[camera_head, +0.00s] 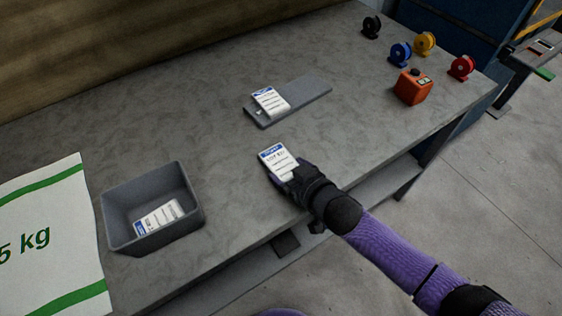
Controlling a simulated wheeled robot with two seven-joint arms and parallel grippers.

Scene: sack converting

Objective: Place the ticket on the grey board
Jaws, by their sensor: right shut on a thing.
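A white ticket with a blue band and printed lines (275,159) is held in my right gripper (283,173), which is shut on its near end. The ticket is over the table, in front of the grey board and apart from it. The grey board (312,92) lies flat towards the back of the table. Another white ticket (270,101) lies on the left part of the board, and the right part is bare. My left gripper is not in view.
A dark grey bin (190,183) with a ticket (158,217) inside stands at the left, beside a white sack (50,235) marked in green. An orange box (413,87) and black, blue (400,53), yellow and red (461,67) spools stand at the right. The table between is clear.

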